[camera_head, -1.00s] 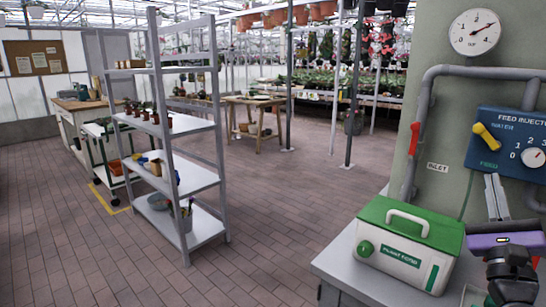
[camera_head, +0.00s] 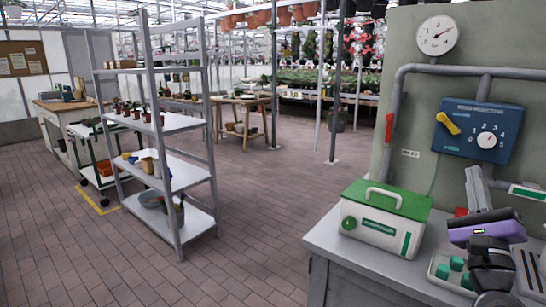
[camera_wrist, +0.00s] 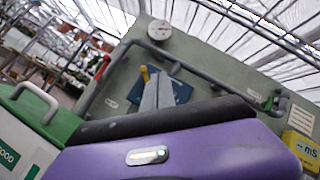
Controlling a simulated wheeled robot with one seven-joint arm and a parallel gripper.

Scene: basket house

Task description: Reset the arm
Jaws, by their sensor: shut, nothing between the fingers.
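My gripper (camera_head: 474,172) is at the lower right of the head view, above the grey bench. Its grey fingers are together, point upward and hold nothing. Its purple body (camera_head: 486,229) sits below them, on my dark wrist. In the wrist view the shut fingers (camera_wrist: 153,82) stand up in front of the blue injector panel (camera_wrist: 181,90) and partly hide it. The gripper is to the right of the green-and-white box (camera_head: 383,218) and apart from it in the head view.
The grey bench (camera_head: 340,258) carries the box and a tray with green pieces (camera_head: 455,268) close to my wrist. A wall with a gauge (camera_head: 437,36), grey pipes and the feed injector (camera_head: 478,131) stands behind. A metal shelf (camera_head: 182,124) is at left. Tiled floor between is open.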

